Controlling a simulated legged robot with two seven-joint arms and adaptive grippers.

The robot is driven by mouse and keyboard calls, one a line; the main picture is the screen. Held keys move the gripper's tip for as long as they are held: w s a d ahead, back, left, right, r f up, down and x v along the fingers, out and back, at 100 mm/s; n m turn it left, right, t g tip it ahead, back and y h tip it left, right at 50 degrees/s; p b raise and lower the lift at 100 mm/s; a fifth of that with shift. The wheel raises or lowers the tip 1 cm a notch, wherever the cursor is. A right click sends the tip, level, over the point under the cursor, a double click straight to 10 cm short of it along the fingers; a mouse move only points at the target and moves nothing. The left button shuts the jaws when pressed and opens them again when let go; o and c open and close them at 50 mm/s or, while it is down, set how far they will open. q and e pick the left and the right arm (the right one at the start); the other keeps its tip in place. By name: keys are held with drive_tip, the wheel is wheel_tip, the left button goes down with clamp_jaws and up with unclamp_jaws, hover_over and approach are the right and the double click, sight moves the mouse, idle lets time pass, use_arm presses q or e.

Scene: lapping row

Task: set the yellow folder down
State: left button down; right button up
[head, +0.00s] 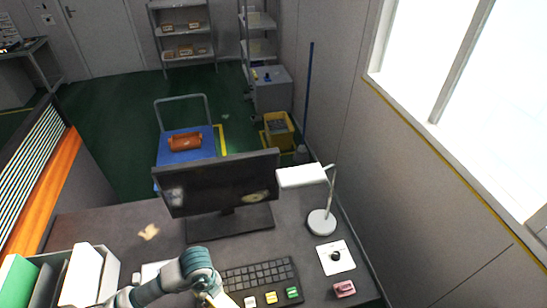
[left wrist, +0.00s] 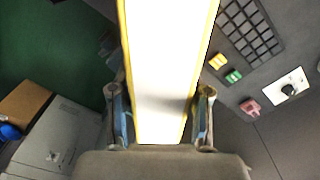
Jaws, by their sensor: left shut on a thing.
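The yellow folder (left wrist: 167,60) fills the middle of the left wrist view, with yellow edges along a pale, brightly lit face. My left gripper (left wrist: 160,112) is shut on it, one finger at each side. In the head view, my left arm comes in at the bottom over the front of the desk (head: 110,220). Only a small part of the folder shows there, at the bottom edge beside the keyboard (head: 260,275); the rest is cut off. I cannot tell whether it touches the desk. My right gripper is in neither view.
A file box (head: 108,272) with green, grey and white folders stands at the desk's left. A monitor (head: 218,185) and a lamp (head: 321,222) stand behind the keyboard. Small coloured blocks, a white plate with a black knob (head: 335,257) and a pink item (head: 344,288) lie at right.

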use_arm(q)
drive_tip(key=w+m, duration=0.1)
drive_tip(key=m, duration=0.1)
drive_tip(key=w+m, duration=0.1)
drive_tip(key=m, duration=0.2)
drive_tip(key=w+m, duration=0.1)
drive_tip(key=m, duration=0.1)
drive_tip(key=shift+r+m, duration=0.25)
drive_tip(key=shift+m, duration=0.05)
drive_tip(key=w+r+n, duration=0.2)
drive_tip(key=w+n, duration=0.2)
drive_tip(key=n, duration=0.7)
drive_tip(key=w+a+r+n, duration=0.1)
drive_tip(key=w+n, duration=0.3)
drive_tip(key=n, duration=0.7)
drive_tip(key=w+r+n, duration=0.3)
drive_tip(key=w+n, duration=0.1)
drive_tip(key=n, duration=0.7)
drive_tip(key=shift+a, duration=0.25)
drive_tip(key=shift+w, duration=0.1)
